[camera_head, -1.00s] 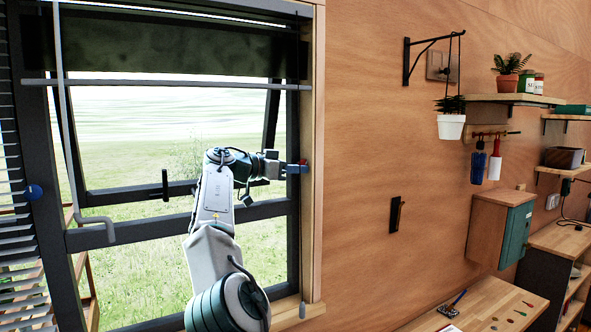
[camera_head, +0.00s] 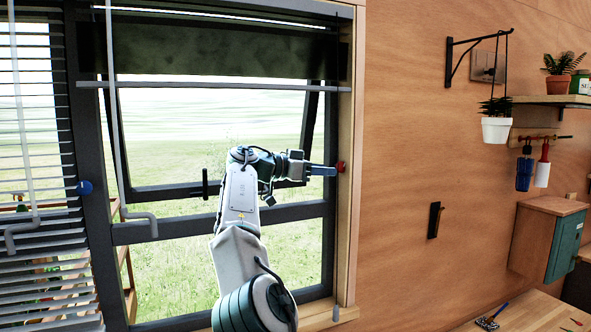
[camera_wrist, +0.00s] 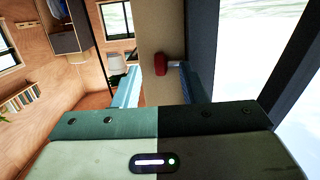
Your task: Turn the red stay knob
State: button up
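The red stay knob (camera_head: 341,167) sits on the right side of the window frame, level with the lower edge of the tilted sash. My gripper (camera_head: 330,170) points right at it, its blue fingers just left of the knob. In the wrist view the fingers stand apart with an empty gap, and my gripper (camera_wrist: 153,76) is open. The red knob (camera_wrist: 161,64) shows beyond the gap, nearer the right finger. It does not look clasped; whether a finger touches it I cannot tell.
A blue knob (camera_head: 84,187) is on the window's left post. The tilted sash (camera_head: 150,190) and a grey crank bar (camera_head: 140,222) are left of my arm. A black wall hook (camera_head: 435,220), a hanging white pot (camera_head: 496,130) and a cabinet (camera_head: 545,240) are to the right.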

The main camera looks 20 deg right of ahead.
jog(key=a+r, duration=0.1)
jog(key=a, duration=0.9)
jog(key=shift+s+d+r, duration=0.1)
jog(key=shift+s, duration=0.05)
